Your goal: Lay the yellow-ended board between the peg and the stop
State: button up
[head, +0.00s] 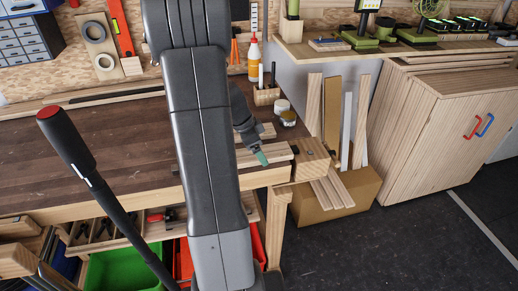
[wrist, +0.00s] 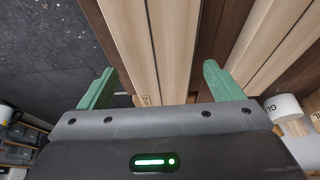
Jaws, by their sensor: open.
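My gripper (wrist: 158,88) is open, its two green fingers apart, and a pale wooden board (wrist: 172,40) runs between them in the wrist view. I cannot tell whether the fingers touch it. In the head view my gripper (head: 261,158) points down over the pale boards (head: 268,175) at the right end of the workbench (head: 120,140). More pale wood (wrist: 262,40) lies to the right in the wrist view, across a dark strip. I cannot make out a yellow end on any board. I cannot pick out the peg or the stop; my arm hides part of the bench.
A wooden block (head: 311,158) stands at the bench's right corner. Behind are a glue bottle (head: 253,57), a wooden holder (head: 266,95) and small jars (head: 287,118). Upright boards (head: 332,115) lean beyond the bench end. The left part of the bench top is mostly clear.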

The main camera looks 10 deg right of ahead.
jog(key=v, duration=1.1)
jog(key=shift+r, duration=0.15)
jog(key=shift+s+a, duration=0.1)
jog(key=shift+a, duration=0.05)
jog(key=shift+c, duration=0.5)
